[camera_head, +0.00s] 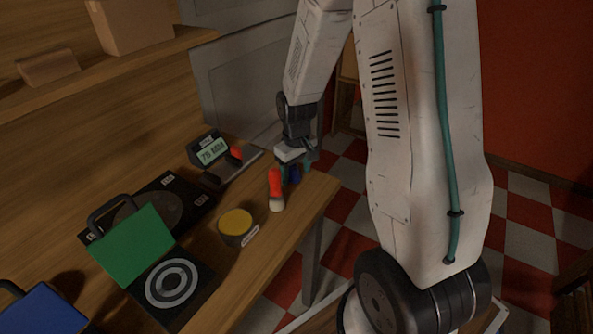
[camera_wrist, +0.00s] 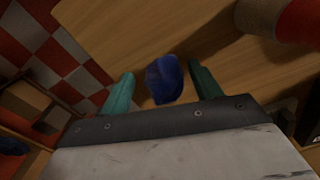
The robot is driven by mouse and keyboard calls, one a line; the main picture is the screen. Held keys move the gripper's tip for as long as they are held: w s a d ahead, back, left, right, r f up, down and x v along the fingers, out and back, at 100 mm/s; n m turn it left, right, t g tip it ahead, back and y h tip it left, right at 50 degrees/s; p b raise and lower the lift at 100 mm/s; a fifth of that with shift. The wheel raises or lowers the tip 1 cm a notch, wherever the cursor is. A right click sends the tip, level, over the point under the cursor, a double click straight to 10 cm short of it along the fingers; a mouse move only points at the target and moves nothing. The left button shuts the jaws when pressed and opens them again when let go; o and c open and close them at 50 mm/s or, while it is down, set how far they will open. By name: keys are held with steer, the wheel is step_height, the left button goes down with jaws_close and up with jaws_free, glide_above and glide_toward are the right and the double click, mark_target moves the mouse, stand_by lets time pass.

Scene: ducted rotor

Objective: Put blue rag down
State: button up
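The blue rag (camera_wrist: 164,80) is a small crumpled bundle over the wooden table in the wrist view. In the head view a bit of the blue rag (camera_head: 294,175) shows below my gripper (camera_head: 297,168), near the table's right edge. My gripper's teal fingers stand apart on either side of the rag. A gap shows between the rag and each finger, so the gripper is open around it. The rag seems to lie on the table, but its underside is hidden.
A red bottle with a pale end (camera_head: 276,190) stands just left of my gripper. A yellow-topped tin (camera_head: 236,224), a scale with a lit display (camera_head: 211,153) and a green-lidded case (camera_head: 133,247) are further left. The table edge is close, with checkered floor (camera_head: 345,215) beyond.

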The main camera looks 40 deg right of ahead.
mark_target(295, 166)
steer(key=shift+s+a+f, duration=0.3)
steer(key=shift+a+f, duration=0.1)
steer(key=shift+f, duration=0.05)
steer(key=shift+r, duration=0.1)
steer(key=shift+w+r, duration=0.1)
steer(key=shift+r, duration=0.15)
step_height(295, 166, up, 12)
steer(key=s+a+r, duration=0.5)
steer(key=s+r, duration=0.3)
steer(key=r, duration=0.1)
steer(key=s+a+r, duration=0.2)
steer(key=s, duration=0.6)
steer(key=s+a+r+m+t, duration=0.1)
steer(key=s+a+r, duration=0.1)
steer(key=s, duration=0.6)
steer(key=shift+a, duration=0.5)
steer(key=shift+w, duration=0.1)
